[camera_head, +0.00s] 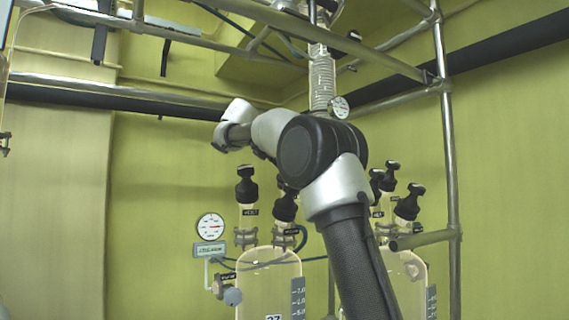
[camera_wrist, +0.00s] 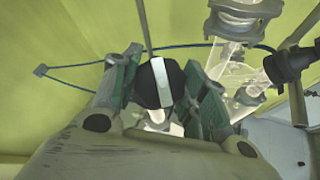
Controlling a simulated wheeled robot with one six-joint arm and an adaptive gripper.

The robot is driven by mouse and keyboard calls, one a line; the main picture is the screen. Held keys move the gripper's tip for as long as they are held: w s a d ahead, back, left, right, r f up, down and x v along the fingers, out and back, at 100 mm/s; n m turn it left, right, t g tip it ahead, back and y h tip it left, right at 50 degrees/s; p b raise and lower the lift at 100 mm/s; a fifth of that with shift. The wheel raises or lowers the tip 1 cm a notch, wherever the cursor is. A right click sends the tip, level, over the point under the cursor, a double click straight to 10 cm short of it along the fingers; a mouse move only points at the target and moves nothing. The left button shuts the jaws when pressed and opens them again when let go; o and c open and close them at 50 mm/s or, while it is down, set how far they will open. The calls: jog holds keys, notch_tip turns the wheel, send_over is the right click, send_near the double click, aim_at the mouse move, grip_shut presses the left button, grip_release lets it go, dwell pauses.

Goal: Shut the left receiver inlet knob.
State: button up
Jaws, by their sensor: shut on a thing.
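In the wrist view, my gripper (camera_wrist: 164,90) has its two green-padded fingers on either side of a black knob with a white bar (camera_wrist: 160,82), shut on it. The bar runs nearly upright in that picture. In the head view, the left receiver (camera_head: 262,262) is a clear glass vessel with two black-topped valves, a left knob (camera_head: 246,188) and a right knob (camera_head: 286,207). Their small labels are too blurred to read surely. My arm covers the space right of them, and my fingers cannot be made out there.
A second vessel (camera_head: 405,268) with several black knobs (camera_head: 408,205) stands to the right, partly behind my arm. A dial gauge (camera_head: 210,226) is on the left wall. Metal pipes (camera_head: 448,140) frame the rig. Another black knob (camera_wrist: 288,65) is close on the right in the wrist view.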

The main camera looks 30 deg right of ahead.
jog(key=m+g, duration=0.3)
jog(key=m, duration=0.2)
jog(key=shift+w, duration=0.1)
jog(key=shift+m+g+y, duration=0.4)
jog(key=shift+m+g, duration=0.1)
jog(key=shift+m, duration=0.2)
jog(key=o, duration=1.1)
jog(key=shift+c, duration=0.2)
jog(key=shift+r+n, duration=0.1)
jog(key=shift+n, duration=0.2)
